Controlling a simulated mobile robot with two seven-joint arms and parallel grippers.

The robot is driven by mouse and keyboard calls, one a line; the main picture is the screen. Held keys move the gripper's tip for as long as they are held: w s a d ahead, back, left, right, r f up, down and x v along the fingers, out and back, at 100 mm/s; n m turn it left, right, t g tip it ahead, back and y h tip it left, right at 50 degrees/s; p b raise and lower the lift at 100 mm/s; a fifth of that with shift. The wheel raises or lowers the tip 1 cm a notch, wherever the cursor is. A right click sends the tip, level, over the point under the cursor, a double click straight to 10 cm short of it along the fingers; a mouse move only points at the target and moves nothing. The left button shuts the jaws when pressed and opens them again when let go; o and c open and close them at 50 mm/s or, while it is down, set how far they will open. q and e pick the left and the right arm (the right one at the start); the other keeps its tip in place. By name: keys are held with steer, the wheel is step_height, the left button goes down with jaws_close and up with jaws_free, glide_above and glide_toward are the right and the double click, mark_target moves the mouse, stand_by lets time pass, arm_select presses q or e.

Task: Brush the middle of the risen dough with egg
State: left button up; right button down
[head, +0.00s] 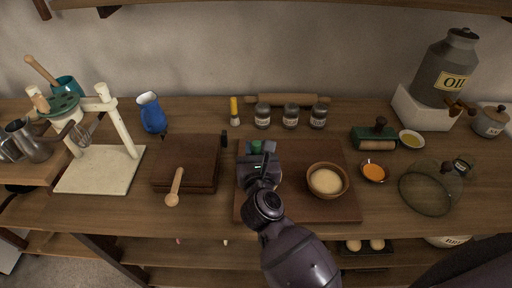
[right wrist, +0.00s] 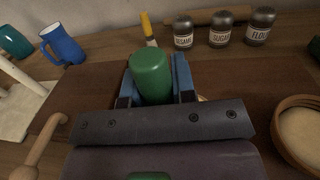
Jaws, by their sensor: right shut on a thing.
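The dough (head: 326,181) is a pale round mass in a brown bowl (head: 312,192) on the dark board; it also shows at the right edge of the right wrist view (right wrist: 303,128). A small dish of orange liquid (head: 374,171), apparently the egg, stands right of the board. My right gripper (head: 258,158) is over the board's left part, left of the dough bowl. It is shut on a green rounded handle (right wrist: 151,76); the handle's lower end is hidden. A yellow-handled brush (head: 235,108) stands at the back. My left gripper is not in view.
Spice jars (head: 291,116) and a rolling pin (head: 287,100) are behind the board (head: 346,214). A glass dome (head: 425,190) and green roller tool (head: 375,136) stand at right. A wooden box (head: 187,163) with a wooden spoon (head: 174,187) is at left.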

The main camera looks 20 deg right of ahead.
steer(key=shift+w+d, duration=0.2)
steer(key=shift+w, duration=0.5)
steer(key=shift+w+d, duration=0.2)
steer(key=shift+w, duration=0.45)
steer(key=shift+s+a+f+p, duration=0.1)
steer(key=shift+s+f+p, duration=0.05)
steer(key=shift+s+p, duration=0.3)
steer(key=shift+s+a, duration=0.15)
steer(key=shift+s, duration=0.35)
steer(key=shift+s+a, duration=0.15)
steer(key=shift+s, duration=0.35)
steer(key=shift+f, duration=0.1)
